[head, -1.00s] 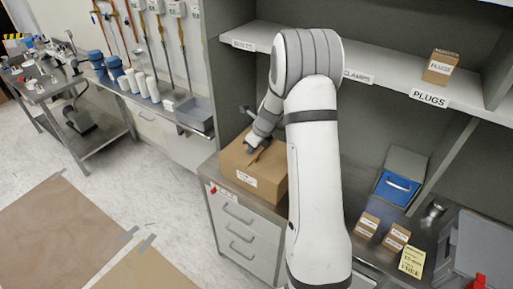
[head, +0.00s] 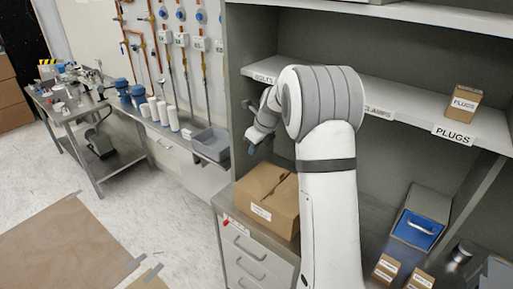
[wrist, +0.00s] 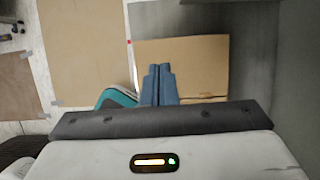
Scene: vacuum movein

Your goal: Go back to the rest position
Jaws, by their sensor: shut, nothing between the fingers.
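My gripper (head: 252,143) is raised in the air above a closed cardboard box (head: 272,203), apart from it. In the wrist view my two blue-grey fingers (wrist: 158,83) are together with nothing between them. The box shows beyond the fingertips in the wrist view (wrist: 195,60). My white arm rises in front of the shelf and hides part of it.
The box stands on a counter with drawers (head: 245,252). Above is a shelf (head: 400,108) with a small carton (head: 464,103). A blue-fronted bin (head: 417,229) and small cartons are at right. A grey tray (head: 211,142) is left; open floor lies further left.

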